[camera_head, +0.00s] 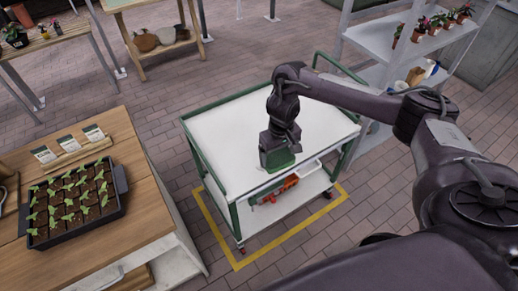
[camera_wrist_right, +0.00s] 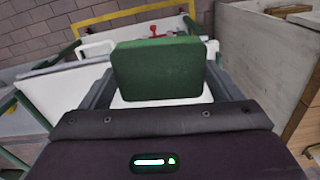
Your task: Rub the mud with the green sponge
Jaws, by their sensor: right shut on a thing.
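The green sponge (camera_wrist_right: 158,69) is between the fingers of my right gripper (camera_wrist_right: 155,90) in the right wrist view. The right gripper also shows in the head view (camera_head: 277,158), shut on the sponge (camera_head: 280,163) and pointing down at the near edge of the white cart top (camera_head: 225,130). I cannot tell whether the sponge touches the cart top. No mud is visible on the part of the top that shows; the gripper and arm hide some of it. My left gripper is not in view.
The cart has green rails and a lower shelf with a red tool (camera_head: 279,191). A wooden table with a black seedling tray (camera_head: 118,178) stands at left. A grey shelf with potted plants (camera_head: 423,25) stands at upper right. Yellow floor tape (camera_head: 219,240) surrounds the cart.

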